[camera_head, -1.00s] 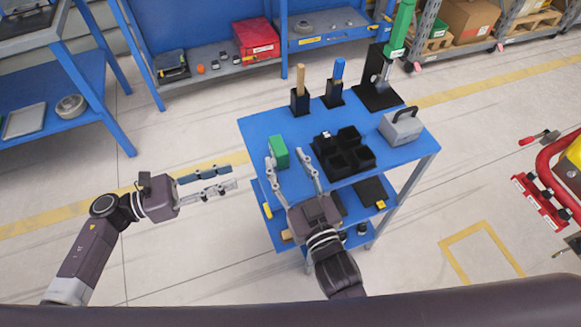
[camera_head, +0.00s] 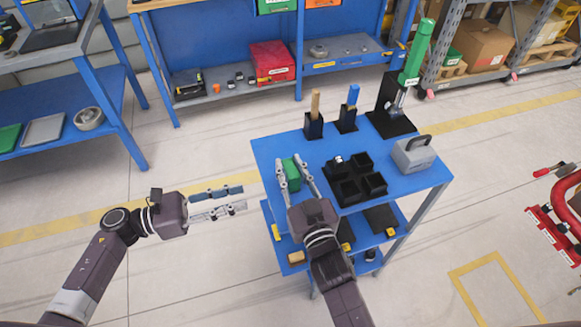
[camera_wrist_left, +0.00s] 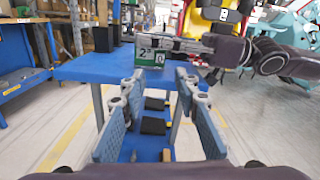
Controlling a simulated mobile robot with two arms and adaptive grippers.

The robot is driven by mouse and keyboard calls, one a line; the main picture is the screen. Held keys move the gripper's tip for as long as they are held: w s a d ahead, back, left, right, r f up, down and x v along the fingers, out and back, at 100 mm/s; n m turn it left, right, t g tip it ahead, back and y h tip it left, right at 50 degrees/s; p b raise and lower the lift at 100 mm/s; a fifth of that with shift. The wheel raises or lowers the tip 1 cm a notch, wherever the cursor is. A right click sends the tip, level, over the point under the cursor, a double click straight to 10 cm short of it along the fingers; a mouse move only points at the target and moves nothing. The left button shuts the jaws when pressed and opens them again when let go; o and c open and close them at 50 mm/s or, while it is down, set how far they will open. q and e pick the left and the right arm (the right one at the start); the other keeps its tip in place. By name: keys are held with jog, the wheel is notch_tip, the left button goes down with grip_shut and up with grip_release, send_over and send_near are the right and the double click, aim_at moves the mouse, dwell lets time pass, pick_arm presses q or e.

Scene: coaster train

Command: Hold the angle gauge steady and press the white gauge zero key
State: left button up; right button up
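A small green box (camera_head: 291,174), which I take to be the angle gauge, stands on the left part of the blue cart top. In the left wrist view its face (camera_wrist_left: 150,57) shows white patches with dark characters; I cannot single out the zero key. My right gripper (camera_head: 290,160) is open with its fingers either side of the green box; the right finger looks apart from it. My left gripper (camera_head: 243,197) is open and empty in the air left of the cart. Its two pads (camera_wrist_left: 156,85) also show in the left wrist view.
The blue cart (camera_head: 268,153) also carries a black compartment tray (camera_head: 346,190), a grey box with a handle (camera_head: 414,155), two upright handles in black holders and a green-topped press (camera_head: 412,65). Floor left of the cart is clear.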

grip_shut()
pick_arm(q)
jog(key=shift+r, duration=0.15)
jog(key=c, duration=0.4)
jog(key=shift+s+a+r+m+g+y, duration=0.1)
jog(key=shift+a+r+m+g+y, duration=0.15)
jog(key=shift+r+m+y, duration=0.3)
grip_shut()
jog(key=w+d+y, duration=0.1)
jog(key=w+d, duration=0.1)
jog(key=d, duration=0.6)
jog(key=shift+w+f+m, duration=0.25)
jog(key=shift+w+m, duration=0.1)
